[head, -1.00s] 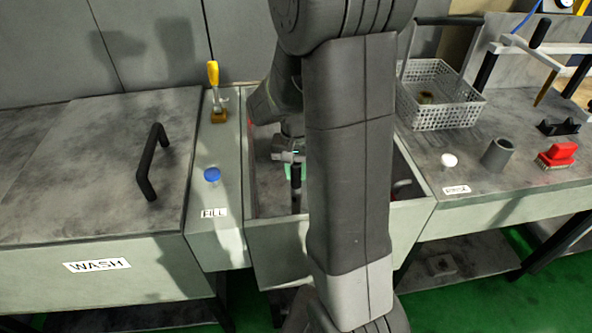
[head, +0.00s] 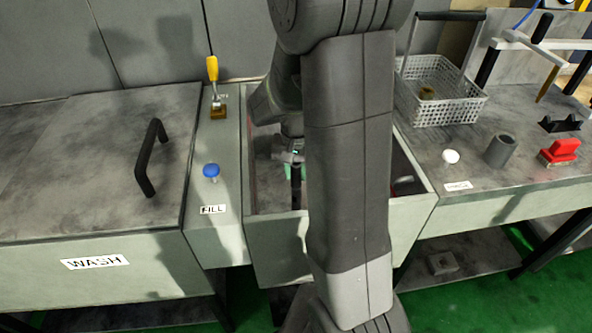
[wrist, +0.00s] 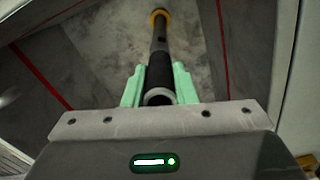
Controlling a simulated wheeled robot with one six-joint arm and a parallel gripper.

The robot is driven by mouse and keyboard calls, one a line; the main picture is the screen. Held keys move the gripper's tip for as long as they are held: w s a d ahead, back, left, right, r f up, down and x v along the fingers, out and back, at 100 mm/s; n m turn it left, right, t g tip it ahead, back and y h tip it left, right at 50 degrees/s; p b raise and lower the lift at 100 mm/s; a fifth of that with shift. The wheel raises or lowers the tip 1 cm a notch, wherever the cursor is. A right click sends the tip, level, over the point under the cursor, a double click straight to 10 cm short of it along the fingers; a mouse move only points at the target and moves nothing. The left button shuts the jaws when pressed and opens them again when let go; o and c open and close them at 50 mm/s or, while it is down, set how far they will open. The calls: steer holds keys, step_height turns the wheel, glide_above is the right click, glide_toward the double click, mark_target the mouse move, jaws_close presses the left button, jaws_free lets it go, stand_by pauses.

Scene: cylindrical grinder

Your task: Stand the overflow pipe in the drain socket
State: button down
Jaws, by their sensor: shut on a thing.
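The overflow pipe (wrist: 159,62) is a dark tube with its open near end between the green fingers of my gripper (wrist: 159,88). My gripper is shut on it. In the wrist view the pipe runs away toward the grey basin floor, with an orange-yellow ring (wrist: 159,15) around its far end. I cannot tell whether this ring belongs to the pipe or to the drain socket, or whether the far end is seated. In the head view my gripper (head: 291,158) is inside the open basin (head: 275,235), with the pipe (head: 296,186) upright below it. My arm hides the basin's middle.
Left of the basin are a blue knob (head: 211,171), a yellow-handled lever (head: 212,70) and the lidded WASH tank (head: 80,170). On the right bench stand a wire basket (head: 440,105), a white knob (head: 450,156), a grey cup (head: 499,150) and a red brush (head: 560,151).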

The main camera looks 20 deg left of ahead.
steer(key=shift+f+b, duration=0.5)
steer(key=shift+f, duration=0.25)
steer(key=c, duration=0.6)
jaws_free()
steer(key=shift+r+p, duration=3.95)
steer(key=shift+r, duration=1.1)
steer(key=shift+f, duration=0.15)
step_height(320, 180, down, 6)
steer(key=b, duration=0.5)
steer(key=shift+f, duration=0.25)
steer(key=shift+d, duration=0.15)
